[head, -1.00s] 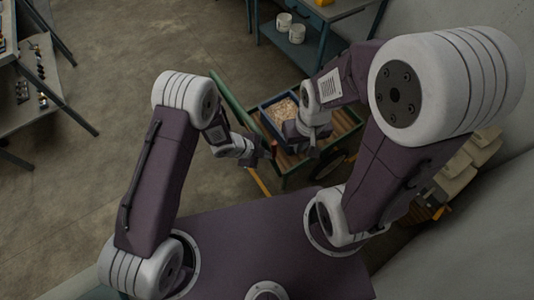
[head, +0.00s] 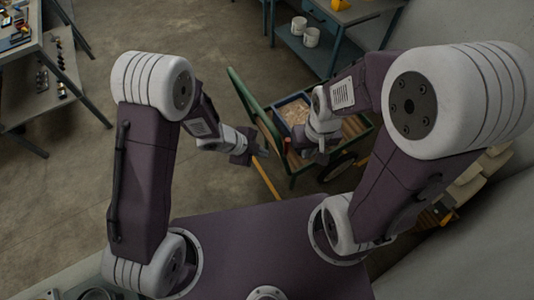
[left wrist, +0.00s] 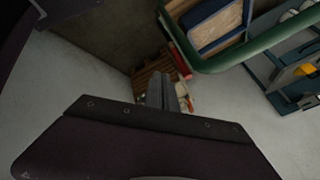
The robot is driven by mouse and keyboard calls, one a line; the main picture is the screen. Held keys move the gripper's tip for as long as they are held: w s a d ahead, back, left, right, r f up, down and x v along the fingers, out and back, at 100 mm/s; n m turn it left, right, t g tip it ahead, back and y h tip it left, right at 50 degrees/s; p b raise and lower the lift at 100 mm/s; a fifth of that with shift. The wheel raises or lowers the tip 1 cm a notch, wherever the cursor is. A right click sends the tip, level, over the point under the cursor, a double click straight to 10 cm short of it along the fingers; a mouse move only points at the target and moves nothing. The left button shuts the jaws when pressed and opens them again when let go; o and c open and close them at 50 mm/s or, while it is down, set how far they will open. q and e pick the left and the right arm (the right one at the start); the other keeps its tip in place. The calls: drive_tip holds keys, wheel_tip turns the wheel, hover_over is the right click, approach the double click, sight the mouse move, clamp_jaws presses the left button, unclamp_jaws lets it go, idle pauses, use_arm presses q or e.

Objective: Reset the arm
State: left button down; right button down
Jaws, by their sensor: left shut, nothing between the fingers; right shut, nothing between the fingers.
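Both of my arms reach forward in the head view. My left gripper (head: 259,156) is shut and empty, beside the near left end of a green-framed cart (head: 246,101). In the left wrist view its closed fingers (left wrist: 168,92) point away from the camera, with nothing between them. My right gripper (head: 321,153) is shut and empty, over the cart beside a blue bin (head: 279,105). The right wrist hides part of the bin and cart.
The bin holds tan material (head: 293,113). A blue-grey bench (head: 350,14) with white tubs (head: 311,37) on its lower shelf stands behind. Another bench (head: 36,92) is at the left. A pale wall (head: 470,22) closes the right side. Open floor (head: 100,190) lies at the left.

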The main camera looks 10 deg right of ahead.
use_arm(q)
drive_tip(key=w+a+r+n+t, duration=0.25)
drive_tip(key=w+a+r, duration=0.25)
drive_tip(key=w+r, duration=0.3)
drive_tip(key=a+r+n+t+y+b, duration=0.1)
drive_tip(key=a+r+n+t+y, duration=0.2)
drive_tip(key=a, duration=0.4)
drive_tip(key=a+r+n+t+y, duration=0.1)
drive_tip(key=a+r+n+y, duration=0.15)
drive_tip(key=a+n, duration=0.45)
drive_tip(key=s+a+f+n+g, duration=0.2)
drive_tip(key=s+n, duration=0.3)
drive_tip(key=s, duration=0.3)
drive_tip(key=s+a+f+n+g, duration=0.1)
drive_tip(key=s+a+n+g, duration=0.2)
drive_tip(key=s+n+g, duration=0.2)
drive_tip(key=s+n+y, duration=0.1)
drive_tip(key=s, duration=0.1)
drive_tip(key=shift+s+f, duration=0.4)
